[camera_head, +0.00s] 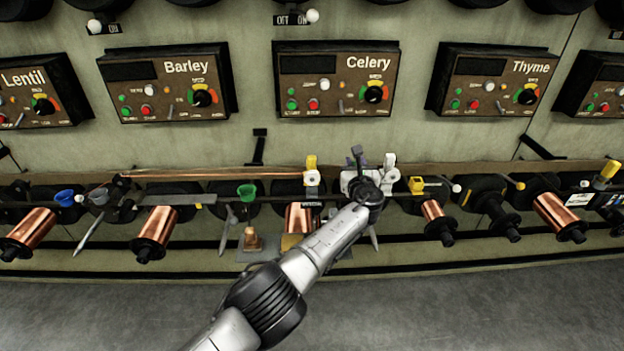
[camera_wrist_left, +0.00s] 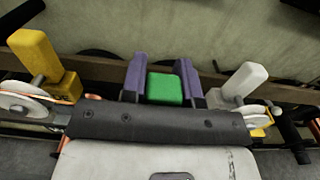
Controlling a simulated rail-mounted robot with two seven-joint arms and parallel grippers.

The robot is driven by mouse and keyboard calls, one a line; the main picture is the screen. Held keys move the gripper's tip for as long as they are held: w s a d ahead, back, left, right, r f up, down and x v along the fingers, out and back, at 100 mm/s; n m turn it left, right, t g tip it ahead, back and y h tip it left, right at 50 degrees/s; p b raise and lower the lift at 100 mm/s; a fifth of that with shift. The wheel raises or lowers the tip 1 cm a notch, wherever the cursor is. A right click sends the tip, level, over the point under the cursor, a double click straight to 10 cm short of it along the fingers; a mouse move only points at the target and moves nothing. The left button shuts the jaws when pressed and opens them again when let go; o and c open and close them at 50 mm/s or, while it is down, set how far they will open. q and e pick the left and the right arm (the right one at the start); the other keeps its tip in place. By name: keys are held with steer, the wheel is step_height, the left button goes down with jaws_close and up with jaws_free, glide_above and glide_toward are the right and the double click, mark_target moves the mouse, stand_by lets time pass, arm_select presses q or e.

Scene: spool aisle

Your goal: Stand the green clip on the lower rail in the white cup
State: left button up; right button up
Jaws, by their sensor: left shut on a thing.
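My left gripper (camera_head: 361,160) is raised in front of the rail below the Celery panel. In the left wrist view its two purple fingers (camera_wrist_left: 163,78) are shut on the green clip (camera_wrist_left: 165,89), which shows as a green block between them. My right gripper is not in view.
A blue cup (camera_head: 65,197) and a green cup (camera_head: 246,192) stand along the rail. A yellow block (camera_wrist_left: 45,62) and a white block (camera_wrist_left: 243,83) flank the gripper, each by a pulley. Copper spools (camera_head: 155,232) stick out below. The grey floor (camera_head: 450,310) is clear.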

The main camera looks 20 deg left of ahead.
arm_select(q)
steer(key=shift+f, duration=0.1)
stand_by(0.3)
steer(key=shift+f, duration=0.35)
stand_by(0.3)
steer(key=o, duration=1)
steer(key=shift+o, duration=0.2)
steer(key=shift+s+r+p, duration=0.15)
steer(key=shift+r+p, duration=0.05)
steer(key=shift+p, duration=0.25)
steer(key=p+v, duration=0.4)
steer(key=p, duration=0.3)
steer(key=shift+r+p, duration=0.15)
steer(key=shift+p, duration=0.25)
steer(key=p+v, duration=0.6)
steer(key=v, duration=0.3)
steer(key=shift+s+f, duration=0.25)
steer(key=shift+f, duration=0.1)
